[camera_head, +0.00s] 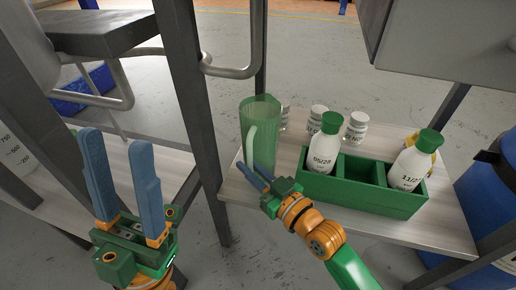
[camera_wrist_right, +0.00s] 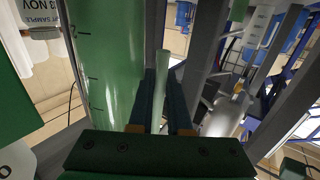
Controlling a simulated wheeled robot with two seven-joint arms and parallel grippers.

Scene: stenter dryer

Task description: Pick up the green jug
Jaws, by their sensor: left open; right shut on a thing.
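The green jug (camera_head: 262,118) is translucent and stands upright at the left end of the pale wooden shelf (camera_head: 240,190). Its pale handle (camera_head: 250,148) faces my right gripper (camera_head: 250,168). In the right wrist view the jug (camera_wrist_right: 105,60) fills the left-centre, with dark graduation marks. Its handle (camera_wrist_right: 163,70) runs between the two blue fingers, which are shut on it. Whether the jug's base touches the shelf is partly hidden. My left gripper (camera_head: 118,140) is open and empty at the lower left, apart from the jug.
A green divided crate (camera_head: 370,200) right of the jug holds white bottles with green caps (camera_head: 325,145) (camera_head: 410,165). Small labelled jars (camera_head: 355,128) stand behind it. A dark metal post (camera_head: 190,80) rises left of the jug. A blue drum (camera_head: 490,210) stands at right.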

